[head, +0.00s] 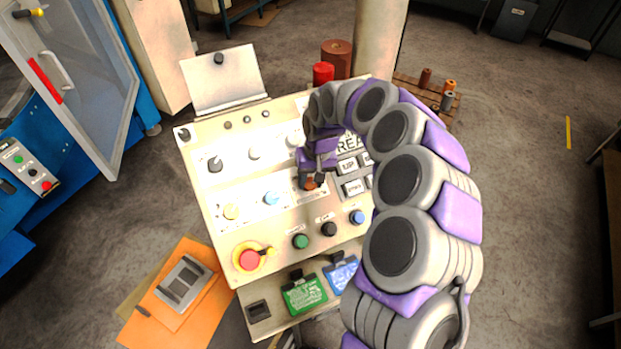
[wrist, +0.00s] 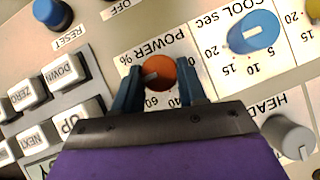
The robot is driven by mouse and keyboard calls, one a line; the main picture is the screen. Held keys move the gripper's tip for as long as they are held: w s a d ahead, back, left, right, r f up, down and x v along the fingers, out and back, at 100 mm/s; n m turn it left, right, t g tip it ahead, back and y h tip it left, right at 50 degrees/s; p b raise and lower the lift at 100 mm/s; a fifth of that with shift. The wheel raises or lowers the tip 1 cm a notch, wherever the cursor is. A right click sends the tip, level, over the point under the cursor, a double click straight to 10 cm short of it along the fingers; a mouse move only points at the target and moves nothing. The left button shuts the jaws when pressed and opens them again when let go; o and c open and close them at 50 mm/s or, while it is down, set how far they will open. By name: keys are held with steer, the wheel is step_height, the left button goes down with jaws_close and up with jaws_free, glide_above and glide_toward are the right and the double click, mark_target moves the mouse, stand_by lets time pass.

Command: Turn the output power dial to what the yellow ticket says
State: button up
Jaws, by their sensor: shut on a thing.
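The power dial (wrist: 159,72) is a round orange-red knob, labelled "POWER %" in upside-down print in the wrist view. My gripper (wrist: 158,78) has one finger on each side of it and is shut on it. In the head view my gripper (head: 314,180) reaches down onto the sloped control panel (head: 210,190), and the dial is mostly hidden there. I cannot make out a yellow ticket in either view.
A blue "COOL sec" knob (wrist: 253,32) and a grey "HEAD" knob (wrist: 290,136) sit close by. White push buttons (wrist: 64,71) lie at the left of the wrist view. A red emergency stop (head: 249,259) is at the panel's lower left.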

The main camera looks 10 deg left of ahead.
steer(key=shift+c, duration=1.2)
steer(key=n+t+h, duration=0.1)
steer(key=n+h, duration=0.1)
steer(key=n, duration=0.1)
steer(key=shift+s+a+n+p, duration=0.1)
steer(key=shift+n+p, duration=0.2)
steer(key=shift+n, duration=0.1)
steer(key=shift+s+a+n+t+h+p, duration=0.15)
steer(key=shift+n+t+h, duration=0.3)
steer(key=shift+n, duration=0.45)
steer(key=shift+a+n+t+h+p, duration=0.1)
steer(key=shift+n+t+h+p, duration=0.15)
steer(key=shift+n+t, duration=0.5)
steer(key=shift+n, duration=0.25)
steer(key=o, duration=1.1)
steer(key=shift+c, duration=0.2)
